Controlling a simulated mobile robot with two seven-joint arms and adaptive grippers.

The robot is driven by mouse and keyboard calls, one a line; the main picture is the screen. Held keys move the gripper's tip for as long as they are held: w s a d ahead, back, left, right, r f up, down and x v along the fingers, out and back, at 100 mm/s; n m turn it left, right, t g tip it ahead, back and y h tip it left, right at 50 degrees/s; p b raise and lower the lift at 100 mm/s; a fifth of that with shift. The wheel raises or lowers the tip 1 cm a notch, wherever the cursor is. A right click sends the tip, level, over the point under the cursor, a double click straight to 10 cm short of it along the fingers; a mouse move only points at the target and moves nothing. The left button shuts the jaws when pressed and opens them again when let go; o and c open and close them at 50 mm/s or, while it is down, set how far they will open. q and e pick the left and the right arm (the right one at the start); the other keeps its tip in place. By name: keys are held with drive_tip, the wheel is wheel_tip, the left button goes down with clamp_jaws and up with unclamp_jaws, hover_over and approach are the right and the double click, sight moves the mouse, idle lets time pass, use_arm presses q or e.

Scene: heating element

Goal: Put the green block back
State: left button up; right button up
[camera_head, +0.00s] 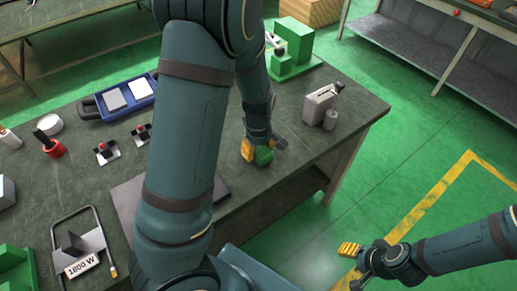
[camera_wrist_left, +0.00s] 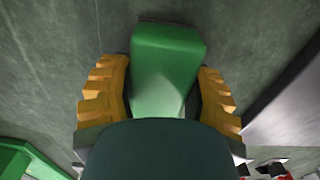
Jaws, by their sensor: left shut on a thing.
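The green block (camera_head: 264,156) is between the yellow fingers of my left gripper (camera_head: 256,152), over the right part of the dark workbench (camera_head: 330,152). In the left wrist view the block (camera_wrist_left: 166,62) lies between the two ridged yellow fingers (camera_wrist_left: 160,95), and the gripper is shut on it. I cannot tell whether the block touches the bench top. My right gripper (camera_head: 351,252) is over the green floor, off the bench and empty; whether it is open or shut is unclear.
A green stepped fixture (camera_head: 292,45) stands at the back of the bench. A grey box (camera_head: 318,104) stands to the right. A blue tray (camera_head: 128,92), red-topped parts (camera_head: 105,150), a "1800 W" heating element (camera_head: 84,262) and a green piece (camera_head: 12,268) are at the left.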

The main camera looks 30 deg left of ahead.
use_arm(q)
drive_tip(key=shift+f, duration=0.2)
drive_tip(key=o, duration=1.2)
drive_tip(key=shift+o, duration=0.2)
drive_tip(key=shift+r, duration=0.1)
wheel_tip(320, 180, up, 12)
drive_tip(key=p, duration=0.4)
